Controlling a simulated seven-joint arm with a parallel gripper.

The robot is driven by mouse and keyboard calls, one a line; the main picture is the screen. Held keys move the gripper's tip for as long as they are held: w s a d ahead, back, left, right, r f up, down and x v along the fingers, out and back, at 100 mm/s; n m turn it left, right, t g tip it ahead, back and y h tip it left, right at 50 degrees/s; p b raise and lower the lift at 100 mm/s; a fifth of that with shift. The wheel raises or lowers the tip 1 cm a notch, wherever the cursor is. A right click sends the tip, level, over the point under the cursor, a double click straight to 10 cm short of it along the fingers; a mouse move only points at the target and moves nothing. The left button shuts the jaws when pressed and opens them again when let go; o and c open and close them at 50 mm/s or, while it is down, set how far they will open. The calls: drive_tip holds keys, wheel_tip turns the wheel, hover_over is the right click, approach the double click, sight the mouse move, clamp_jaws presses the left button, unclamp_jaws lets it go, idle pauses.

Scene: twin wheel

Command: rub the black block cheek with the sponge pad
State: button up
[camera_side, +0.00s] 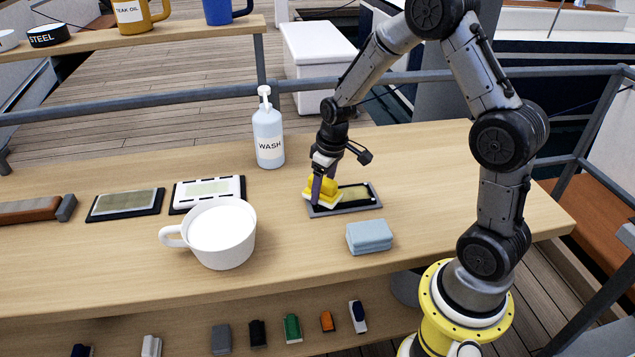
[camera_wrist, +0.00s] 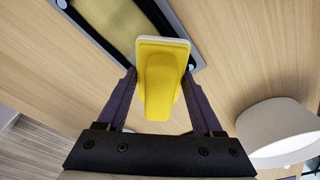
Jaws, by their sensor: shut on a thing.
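My gripper (camera_side: 317,186) is shut on a yellow pad with a white base (camera_side: 323,196). In the wrist view the yellow pad (camera_wrist: 160,85) sits between the two purple fingers of my gripper (camera_wrist: 160,80). The pad is over the left end of a grey-framed plate (camera_side: 345,210) with a black inner border and an olive panel. I cannot tell whether it touches. This plate also shows in the wrist view (camera_wrist: 178,22), partly hidden by the pad. A black-framed plate with an olive panel (camera_side: 95,215) lies at the left. I cannot tell which plate is the black block cheek.
A light blue sponge-like block (camera_side: 369,238) lies in front of the grey-framed plate. A white mug (camera_side: 225,245), a WASH bottle (camera_side: 268,140) and a white-framed plate (camera_side: 180,198) stand to the left. Several small items lie on the lower shelf (camera_side: 185,322). The table's right side is clear.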

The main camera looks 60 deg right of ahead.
sight(365, 191)
drive_tip(key=shift+s+d, duration=4)
drive_tip(key=shift+s, duration=0.15)
drive_tip(key=shift+w+a, duration=4.65)
drive_tip(key=shift+d+r, duration=0.1)
drive_tip(key=shift+r, duration=3.95)
drive_tip(key=shift+s, duration=0.1)
